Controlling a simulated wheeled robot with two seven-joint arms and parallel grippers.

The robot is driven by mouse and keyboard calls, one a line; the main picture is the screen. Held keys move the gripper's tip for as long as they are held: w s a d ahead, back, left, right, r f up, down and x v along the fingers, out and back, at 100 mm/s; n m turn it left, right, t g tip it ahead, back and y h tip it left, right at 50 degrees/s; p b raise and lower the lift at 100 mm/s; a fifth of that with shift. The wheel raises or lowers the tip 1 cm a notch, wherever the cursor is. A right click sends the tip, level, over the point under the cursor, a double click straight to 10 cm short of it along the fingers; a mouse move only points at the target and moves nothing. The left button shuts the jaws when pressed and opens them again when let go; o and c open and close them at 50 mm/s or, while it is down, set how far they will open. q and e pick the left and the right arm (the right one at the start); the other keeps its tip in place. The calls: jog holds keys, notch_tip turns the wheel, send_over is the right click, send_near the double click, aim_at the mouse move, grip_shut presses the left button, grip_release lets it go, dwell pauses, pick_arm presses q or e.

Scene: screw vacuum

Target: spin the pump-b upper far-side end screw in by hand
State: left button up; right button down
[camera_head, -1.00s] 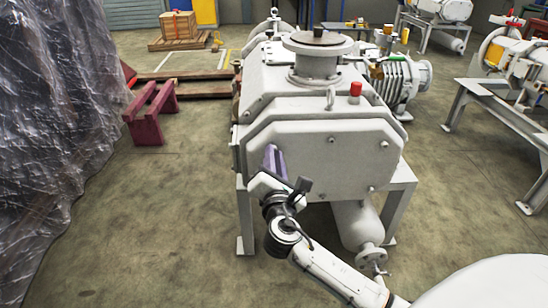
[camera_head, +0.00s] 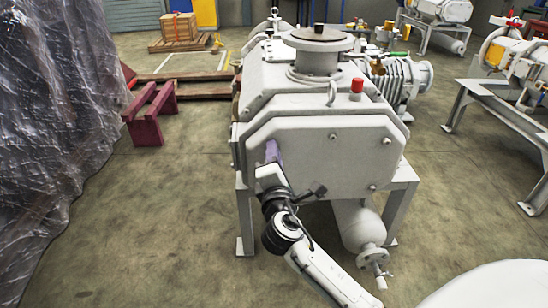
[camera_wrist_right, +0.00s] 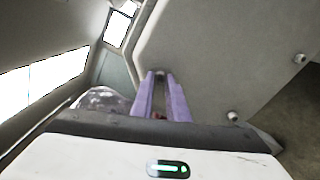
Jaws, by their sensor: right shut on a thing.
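Pump-b (camera_head: 290,155) is the large pale grey machine in the middle of the head view, its flat end cover (camera_head: 315,165) facing me. My right gripper (camera_head: 272,150) is at the upper left part of that cover, its purple fingers reaching to the surface. In the right wrist view the two fingers (camera_wrist_right: 159,76) are close together, with a small screw head (camera_wrist_right: 159,73) between their tips at the cover. The fingers hide most of it, so its depth cannot be told. My left gripper is not in view.
Other screws sit on the cover, at upper middle (camera_head: 333,136) and lower right (camera_head: 373,187). A grey cylinder (camera_head: 358,225) is below the pump. Plastic sheeting (camera_head: 60,130) hangs at left. The floor between is clear.

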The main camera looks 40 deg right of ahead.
pick_arm(q)
jog(key=b, duration=0.1)
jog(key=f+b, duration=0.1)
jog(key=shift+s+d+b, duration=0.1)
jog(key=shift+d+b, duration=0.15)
jog(key=shift+b, duration=0.15)
pick_arm(e)
jog(key=m, duration=0.7)
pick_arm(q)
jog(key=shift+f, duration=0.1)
pick_arm(e)
jog(key=c, duration=1.7)
grip_release()
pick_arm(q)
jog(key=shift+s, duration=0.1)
